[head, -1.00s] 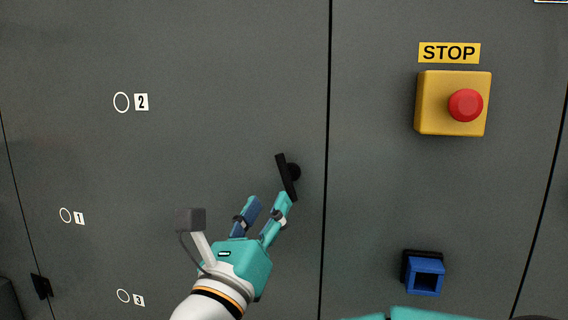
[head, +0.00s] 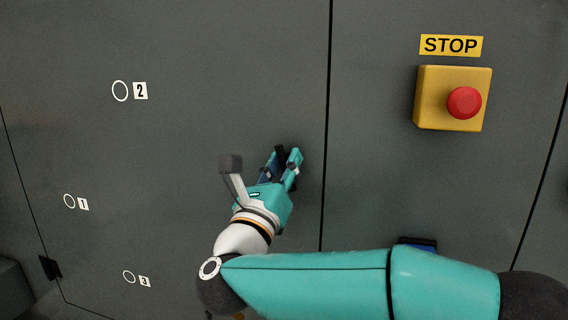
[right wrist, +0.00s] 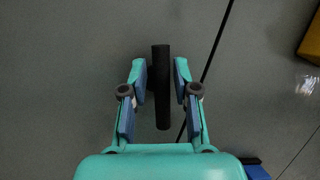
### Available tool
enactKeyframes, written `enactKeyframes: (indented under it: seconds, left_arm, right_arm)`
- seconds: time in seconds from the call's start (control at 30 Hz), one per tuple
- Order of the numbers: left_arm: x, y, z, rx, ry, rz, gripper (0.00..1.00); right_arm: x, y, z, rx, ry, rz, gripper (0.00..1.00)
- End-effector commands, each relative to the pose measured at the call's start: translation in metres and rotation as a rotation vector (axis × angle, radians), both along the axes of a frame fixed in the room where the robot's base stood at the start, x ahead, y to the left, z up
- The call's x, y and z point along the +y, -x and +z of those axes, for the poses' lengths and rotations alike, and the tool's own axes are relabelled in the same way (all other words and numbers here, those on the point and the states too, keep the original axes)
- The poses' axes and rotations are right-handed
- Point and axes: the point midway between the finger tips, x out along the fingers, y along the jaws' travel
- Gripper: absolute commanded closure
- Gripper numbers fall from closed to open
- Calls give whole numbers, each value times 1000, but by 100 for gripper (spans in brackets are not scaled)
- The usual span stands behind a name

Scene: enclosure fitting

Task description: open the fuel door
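The fuel door (head: 200,60) is a large grey panel with a dark seam at its right edge, and it looks shut. Its black bar handle (right wrist: 161,90) stands near that seam; in the head view the handle (head: 281,152) is mostly hidden by my fingers. My right gripper (head: 283,160) is at the handle. In the right wrist view the right gripper (right wrist: 161,78) is open, with one finger on each side of the bar and a narrow gap on both sides. My left gripper is out of view.
Right of the seam, a yellow box (head: 428,98) with a red button (head: 464,102) sits under a STOP label (head: 451,45). A blue part (head: 418,243) below it is mostly covered by my right arm. A black hinge (head: 49,267) is at the door's lower left.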

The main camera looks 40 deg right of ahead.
Motion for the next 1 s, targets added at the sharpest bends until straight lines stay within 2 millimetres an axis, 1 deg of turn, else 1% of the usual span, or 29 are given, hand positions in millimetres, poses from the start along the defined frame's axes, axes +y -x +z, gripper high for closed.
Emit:
enactKeyframes:
  seconds: [0.03, 0.13, 0.27, 0.37, 0.47, 0.53, 0.6, 0.7, 0.8, 1.0]
  left_arm:
    - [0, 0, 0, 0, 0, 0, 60]
    - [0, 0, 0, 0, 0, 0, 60]
    - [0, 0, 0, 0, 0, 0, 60]
    - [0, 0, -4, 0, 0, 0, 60]
    - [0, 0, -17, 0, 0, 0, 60]
    - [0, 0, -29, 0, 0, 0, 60]
    - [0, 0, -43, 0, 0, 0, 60]
    - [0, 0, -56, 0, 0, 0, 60]
    - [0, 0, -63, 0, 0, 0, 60]
    - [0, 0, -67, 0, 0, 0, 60]
  right_arm:
    - [0, 0, 0, 0, 0, 0, 83]
    - [0, 0, 0, 0, 0, 0, 100]
    - [0, 0, 0, 0, 0, 0, 100]
    - [0, 0, -2, 9, 6, -1, 100]
    - [0, 0, -5, 37, 31, 0, 100]
    - [0, 0, -8, 74, 64, -1, 100]
    - [0, 1, -9, 124, 107, 0, 100]
    - [1, 0, -8, 206, 177, 0, 100]
    - [1, -1, -6, 280, 239, 0, 100]
    - [2, -3, -4, 358, 305, 0, 100]
